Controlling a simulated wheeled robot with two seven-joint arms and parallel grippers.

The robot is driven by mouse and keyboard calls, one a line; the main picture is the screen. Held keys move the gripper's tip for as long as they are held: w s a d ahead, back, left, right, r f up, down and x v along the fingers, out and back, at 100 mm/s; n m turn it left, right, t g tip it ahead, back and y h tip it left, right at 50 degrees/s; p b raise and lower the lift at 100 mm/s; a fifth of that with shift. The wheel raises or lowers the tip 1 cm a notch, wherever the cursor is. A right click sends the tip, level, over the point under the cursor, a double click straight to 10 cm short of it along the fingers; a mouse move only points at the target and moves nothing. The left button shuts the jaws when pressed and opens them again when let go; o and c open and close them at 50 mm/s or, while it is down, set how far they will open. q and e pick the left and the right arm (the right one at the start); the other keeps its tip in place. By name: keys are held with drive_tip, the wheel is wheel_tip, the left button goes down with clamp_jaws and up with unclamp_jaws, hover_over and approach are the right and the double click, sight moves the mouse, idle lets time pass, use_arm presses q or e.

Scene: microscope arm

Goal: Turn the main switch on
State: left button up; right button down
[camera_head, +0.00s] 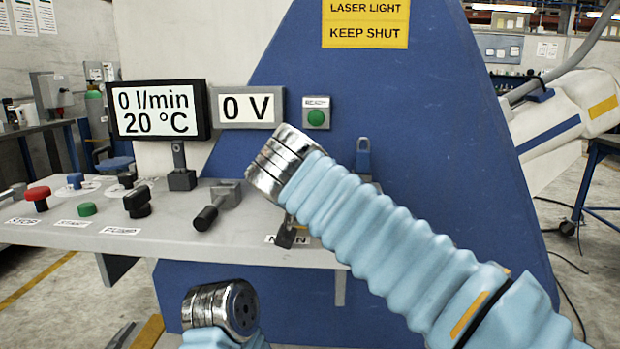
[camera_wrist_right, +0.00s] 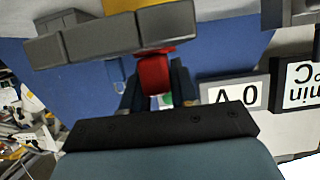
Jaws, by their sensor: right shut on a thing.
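My right arm (camera_head: 380,240) crosses the head view from the lower right and covers most of the main switch area. A partly hidden label (camera_head: 271,240) lies on the console beside a small dark part. A red piece (camera_wrist_right: 153,74) is visible between the gripper parts. My left arm's metal wrist (camera_head: 222,308) is low in the head view; a dark tip at the bottom edge may be its gripper, whose opening cannot be told.
The grey console (camera_head: 165,235) holds a red stop button (camera_head: 38,196), a green start button (camera_head: 87,209), a black pump knob (camera_head: 137,203) and a dark lever (camera_head: 210,212). Displays read 0 l/min, 20 °C (camera_head: 155,109) and 0 V (camera_head: 248,107). A green ready light (camera_head: 316,117) sits on the blue panel.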

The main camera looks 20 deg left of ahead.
drive_tip(key=c, duration=1)
unclamp_jaws()
drive_tip(key=shift+o, duration=0.2)
drive_tip(key=b+v, duration=0.2)
drive_tip(key=v, duration=1.1)
drive_tip(key=shift+s, duration=0.4)
drive_tip(key=shift+r, duration=0.15)
